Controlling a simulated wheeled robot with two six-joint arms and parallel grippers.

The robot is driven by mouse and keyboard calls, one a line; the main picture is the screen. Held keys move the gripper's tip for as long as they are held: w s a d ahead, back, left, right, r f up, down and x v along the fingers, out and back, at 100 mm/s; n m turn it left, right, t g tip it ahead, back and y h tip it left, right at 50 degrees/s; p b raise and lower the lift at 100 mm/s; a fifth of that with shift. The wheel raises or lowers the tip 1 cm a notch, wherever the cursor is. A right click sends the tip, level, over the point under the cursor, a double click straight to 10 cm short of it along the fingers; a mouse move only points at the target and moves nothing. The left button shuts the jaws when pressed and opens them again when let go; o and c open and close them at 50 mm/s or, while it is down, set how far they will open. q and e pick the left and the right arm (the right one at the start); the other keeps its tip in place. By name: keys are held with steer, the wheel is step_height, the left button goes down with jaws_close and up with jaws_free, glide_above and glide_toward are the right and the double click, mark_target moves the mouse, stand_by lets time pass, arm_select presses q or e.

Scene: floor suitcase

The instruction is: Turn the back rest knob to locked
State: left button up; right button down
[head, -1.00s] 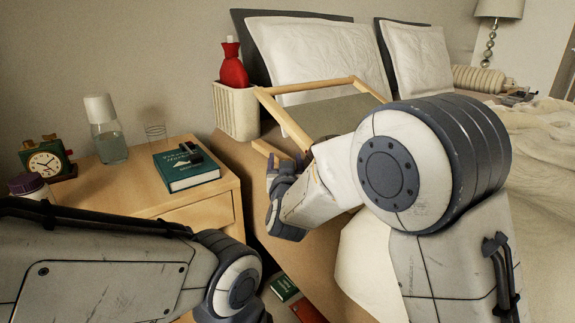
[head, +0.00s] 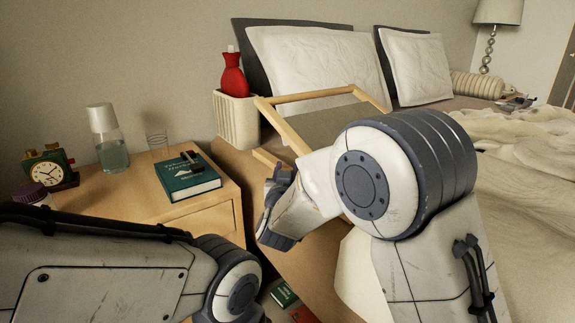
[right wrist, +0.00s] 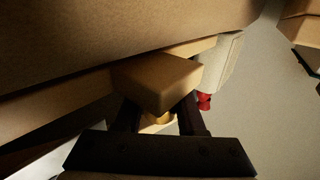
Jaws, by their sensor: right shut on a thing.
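The back rest (head: 283,121) is a pale wooden frame with a grey panel, propped up at a tilt on the bed. In the right wrist view, the knob (right wrist: 158,80) looks like a tan wooden block with a small yellowish part below it, between my fingers. My right gripper (right wrist: 158,117) is shut on the knob at the frame's near side. In the head view my right gripper (head: 281,178) is at the lower end of the frame; the knob is hidden there. The knob's locked mark cannot be made out. Of my left arm only links show; its gripper is out of view.
A wooden nightstand (head: 133,199) at left holds a green book (head: 188,178), a carafe (head: 110,140) and a clock (head: 49,172). A cream holder (head: 236,121) with a red bottle (head: 233,76) stands beside the back rest. Pillows (head: 312,65) lie behind.

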steer(key=m+g+h+p, duration=0.1)
steer(key=m+h+p, duration=0.1)
steer(key=h+p, duration=0.1)
steer(key=d+m+g+h+p, duration=0.1)
steer(key=m+g+h+p, duration=0.1)
steer(key=m+h+p, duration=0.1)
steer(key=m+g+h+p, duration=0.1)
steer(key=m+h+p, duration=0.2)
steer(key=h+p, duration=0.2)
steer(key=shift+s+d+r+g, duration=0.2)
steer(key=shift+s+d+g, duration=0.15)
steer(key=shift+s+g, duration=0.05)
steer(key=shift+d+f+m+g+h, duration=0.1)
steer(key=shift+m+g+h, duration=0.3)
steer(key=shift+g+h, duration=0.15)
steer(key=shift+s+d+f+m+g+h+p, duration=0.1)
steer(key=shift+s+m+g+h+p, duration=0.05)
steer(key=shift+m+g+h+p, duration=0.3)
steer(key=shift+s+d+f+m+g+h, duration=0.1)
steer(key=shift+s+m+g+h, duration=0.1)
steer(key=shift+m+g+h, duration=0.65)
steer(key=shift+s+d+m+g+h+b, duration=0.15)
steer(key=shift+m+g+h+b, duration=0.6)
steer(key=shift+g, duration=0.8)
steer(key=shift+s+m, duration=0.1)
steer(key=shift+m, duration=0.25)
steer(key=shift+g, duration=0.6)
